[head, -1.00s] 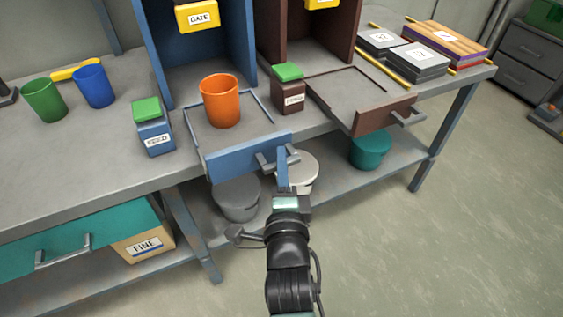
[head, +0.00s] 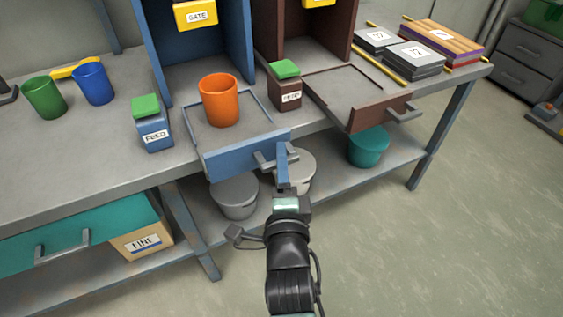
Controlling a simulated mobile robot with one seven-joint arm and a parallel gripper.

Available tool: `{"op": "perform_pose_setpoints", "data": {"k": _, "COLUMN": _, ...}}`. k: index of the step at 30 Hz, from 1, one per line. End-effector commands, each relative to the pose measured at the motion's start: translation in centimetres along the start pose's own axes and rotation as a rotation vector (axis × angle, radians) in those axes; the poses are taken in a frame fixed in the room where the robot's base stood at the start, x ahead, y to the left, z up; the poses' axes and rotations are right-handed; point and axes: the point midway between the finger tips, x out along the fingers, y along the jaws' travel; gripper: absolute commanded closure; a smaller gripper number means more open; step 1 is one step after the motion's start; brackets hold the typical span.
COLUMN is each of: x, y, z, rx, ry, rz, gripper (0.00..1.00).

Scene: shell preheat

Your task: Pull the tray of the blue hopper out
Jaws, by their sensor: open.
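The blue hopper (head: 244,40) stands on the workbench. Its blue-fronted tray (head: 222,157) sticks out toward me past the bench's front edge. An orange cup (head: 220,100) stands upright on the tray. My gripper (head: 283,164) is open at the right part of the tray's grey handle (head: 262,160). A blue finger covers part of the handle. I cannot tell whether the fingers touch it.
The brown hopper's tray (head: 352,120) also sticks out, to the right. Blue FEED box (head: 155,136) and brown FEED box (head: 286,92) flank the blue tray. Lidded buckets (head: 236,195) stand on the lower shelf.

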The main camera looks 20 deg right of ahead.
Motion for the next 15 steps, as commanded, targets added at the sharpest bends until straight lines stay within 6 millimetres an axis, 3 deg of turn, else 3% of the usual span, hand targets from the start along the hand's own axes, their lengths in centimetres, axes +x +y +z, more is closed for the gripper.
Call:
{"op": "perform_pose_setpoints", "data": {"k": 8, "x": -1.5, "y": 0.0, "z": 0.1, "rx": 0.001, "ry": -0.001, "rz": 0.002, "gripper": 0.53}}
{"op": "perform_pose_setpoints", "data": {"k": 15, "x": -5.8, "y": 0.0, "z": 0.0, "rx": 0.002, "ry": 0.000, "rz": 0.004, "gripper": 0.53}}
